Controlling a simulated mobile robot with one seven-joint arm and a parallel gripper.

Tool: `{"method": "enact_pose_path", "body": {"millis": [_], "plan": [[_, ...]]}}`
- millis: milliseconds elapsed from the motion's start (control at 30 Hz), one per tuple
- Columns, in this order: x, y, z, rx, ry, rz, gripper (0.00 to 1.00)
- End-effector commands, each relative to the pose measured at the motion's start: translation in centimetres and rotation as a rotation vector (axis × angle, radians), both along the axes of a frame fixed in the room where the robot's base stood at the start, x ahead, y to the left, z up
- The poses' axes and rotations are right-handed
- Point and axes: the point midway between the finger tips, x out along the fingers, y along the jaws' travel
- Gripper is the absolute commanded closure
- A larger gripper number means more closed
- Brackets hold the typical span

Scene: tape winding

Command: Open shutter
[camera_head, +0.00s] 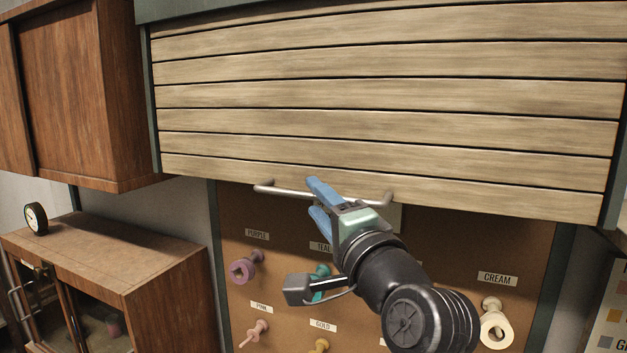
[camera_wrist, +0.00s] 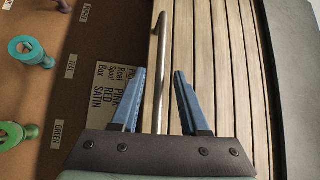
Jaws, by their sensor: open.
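The slatted wooden shutter (camera_head: 390,92) hangs over the upper part of a brown pegboard. Its lower edge is above several labelled pegs. A metal bar handle (camera_head: 285,190) runs along that lower edge. My gripper (camera_head: 318,198) is at the middle of the handle with its blue fingers open. In the wrist view, the handle (camera_wrist: 160,62) passes between the two open fingers (camera_wrist: 158,98), nearer the left one. The shutter slats (camera_wrist: 215,60) lie behind the right finger. I cannot tell whether either finger touches the bar.
The brown pegboard (camera_head: 462,258) below carries a purple spool (camera_head: 243,270), a cream spool (camera_head: 495,328) and others. A printed card (camera_wrist: 112,100) is beside the handle.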

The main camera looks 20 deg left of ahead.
Motion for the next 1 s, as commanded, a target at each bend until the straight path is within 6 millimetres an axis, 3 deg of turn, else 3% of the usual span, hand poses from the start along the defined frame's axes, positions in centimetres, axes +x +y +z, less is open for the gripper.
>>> {"method": "enact_pose_path", "body": {"millis": [200, 533, 800, 1000], "plan": [[1.5, 1.4, 0.4, 0.000, 0.000, 0.001, 0.55], [1.7, 1.6, 0.3, 0.000, -0.001, 0.000, 0.55], [1.7, 1.6, 0.3, 0.001, -0.001, 0.000, 1.00], [1.7, 1.6, 0.3, 0.001, -0.001, 0.000, 1.00]]}}
